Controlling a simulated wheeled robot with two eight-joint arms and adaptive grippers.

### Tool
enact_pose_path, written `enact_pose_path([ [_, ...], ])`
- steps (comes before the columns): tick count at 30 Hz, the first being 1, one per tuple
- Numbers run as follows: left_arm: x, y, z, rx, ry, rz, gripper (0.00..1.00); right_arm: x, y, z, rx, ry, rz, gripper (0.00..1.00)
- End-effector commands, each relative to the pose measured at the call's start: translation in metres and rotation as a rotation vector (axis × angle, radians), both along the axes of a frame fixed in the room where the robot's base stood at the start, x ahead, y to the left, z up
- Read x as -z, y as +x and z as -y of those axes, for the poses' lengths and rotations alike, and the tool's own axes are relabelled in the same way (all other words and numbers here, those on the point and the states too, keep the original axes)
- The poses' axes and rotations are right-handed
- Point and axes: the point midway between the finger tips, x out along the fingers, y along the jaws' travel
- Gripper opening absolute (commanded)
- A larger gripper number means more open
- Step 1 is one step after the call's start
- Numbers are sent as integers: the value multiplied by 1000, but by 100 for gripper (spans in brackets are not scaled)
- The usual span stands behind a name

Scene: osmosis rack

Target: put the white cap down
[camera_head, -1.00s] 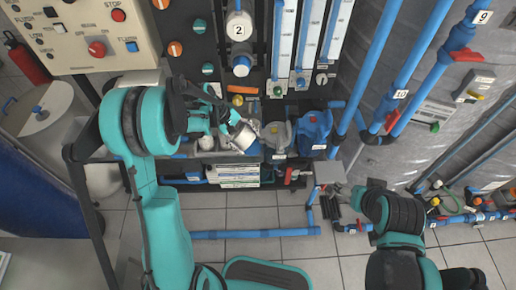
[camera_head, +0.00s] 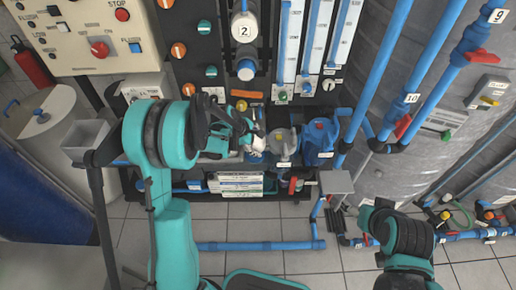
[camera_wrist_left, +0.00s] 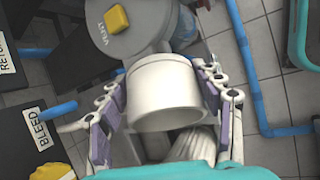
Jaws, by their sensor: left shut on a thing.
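The white cap (camera_wrist_left: 165,88) is a short wide cylinder held between the two fingers of my left gripper (camera_wrist_left: 165,100) in the left wrist view. One purple-padded finger is on each side of it. In the head view my left gripper (camera_head: 250,138) is in front of the rack, left of the grey housing (camera_head: 284,144). Its fingers hide much of the cap there. Whether the cap touches anything below it cannot be told. My right arm (camera_head: 405,235) is at the lower right, and its fingers cannot be made out.
A blue housing (camera_head: 320,137) stands right of the grey one. In the left wrist view a grey lid with a yellow button (camera_wrist_left: 117,18) is just beyond the cap, and a white ribbed piece (camera_wrist_left: 195,145) is below it. Blue pipes (camera_head: 260,245) run along the tiled floor.

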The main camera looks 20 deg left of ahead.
Motion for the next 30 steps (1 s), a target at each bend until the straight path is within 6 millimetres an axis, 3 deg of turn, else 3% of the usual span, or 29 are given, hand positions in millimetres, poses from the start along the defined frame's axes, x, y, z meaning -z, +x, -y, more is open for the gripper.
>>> enact_pose_path([
  [3,20,0,0,0,0,0,34,10,0,0,0,0,0,72],
  [14,23,0,0,1,0,0,34,12,0,0,0,0,0,72],
  [15,23,0,0,1,0,0,71,12,0,0,0,0,0,72],
  [17,23,0,0,1,0,0,86,11,0,0,0,0,0,72],
  [30,14,-1,-2,0,0,0,86,6,0,0,0,0,0,72],
])
